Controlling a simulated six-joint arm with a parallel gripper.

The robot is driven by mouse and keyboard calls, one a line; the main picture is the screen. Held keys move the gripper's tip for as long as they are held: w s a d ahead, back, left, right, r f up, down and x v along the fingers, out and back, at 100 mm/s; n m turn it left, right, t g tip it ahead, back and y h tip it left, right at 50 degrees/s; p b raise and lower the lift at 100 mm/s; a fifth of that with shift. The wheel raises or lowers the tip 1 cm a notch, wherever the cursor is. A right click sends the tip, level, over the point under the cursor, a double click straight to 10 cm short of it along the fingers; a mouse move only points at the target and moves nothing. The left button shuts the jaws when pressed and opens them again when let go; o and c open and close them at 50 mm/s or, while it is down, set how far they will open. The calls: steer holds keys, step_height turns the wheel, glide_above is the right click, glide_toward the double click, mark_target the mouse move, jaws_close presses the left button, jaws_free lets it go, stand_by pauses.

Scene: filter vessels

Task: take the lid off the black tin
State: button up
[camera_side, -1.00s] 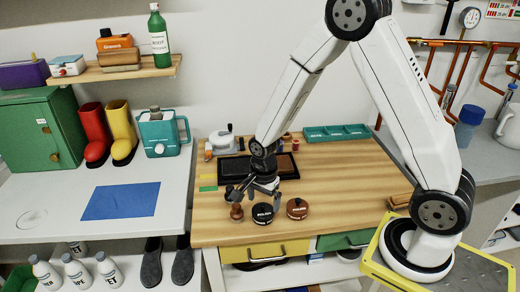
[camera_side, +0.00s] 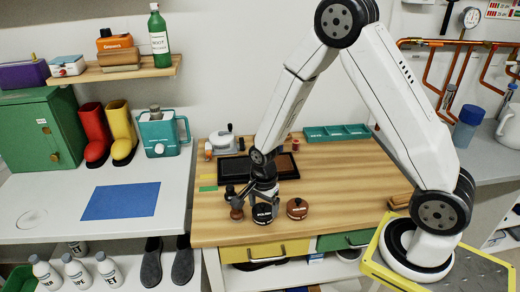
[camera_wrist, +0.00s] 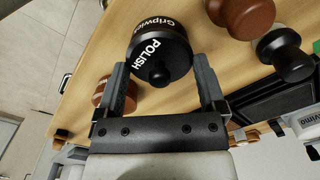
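The black tin (camera_side: 263,216), marked POLISH, stands upright near the front edge of the wooden bench. In the wrist view the black tin (camera_wrist: 150,38) shows its lid with a round black knob (camera_wrist: 160,73) facing me. My gripper (camera_side: 263,196) is right over the tin, pointing down. In the wrist view my gripper (camera_wrist: 161,68) is open, with one finger on each side of the knob and lid. I cannot tell whether the fingers touch the lid. The lid appears to be on the tin.
A brown tin (camera_side: 297,209) stands close to the right. A brown knobbed object (camera_side: 237,212) and a dark knobbed object (camera_wrist: 285,52) stand close to the left in the side view. A black tray (camera_side: 234,169) lies behind. The bench front right is clear.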

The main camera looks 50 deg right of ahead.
mark_target(264, 204)
steer(key=shift+c, duration=0.9)
steer(key=shift+r, duration=0.15)
steer(key=shift+r, duration=4.9)
steer(key=shift+s+d, duration=0.1)
steer(key=s+d, duration=0.7)
steer(key=s, duration=0.3)
steer(key=shift+s+d+r+m, duration=0.15)
steer(key=shift+s+r+m, duration=0.2)
steer(key=shift+r+m, duration=0.05)
steer(key=shift+w, duration=0.1)
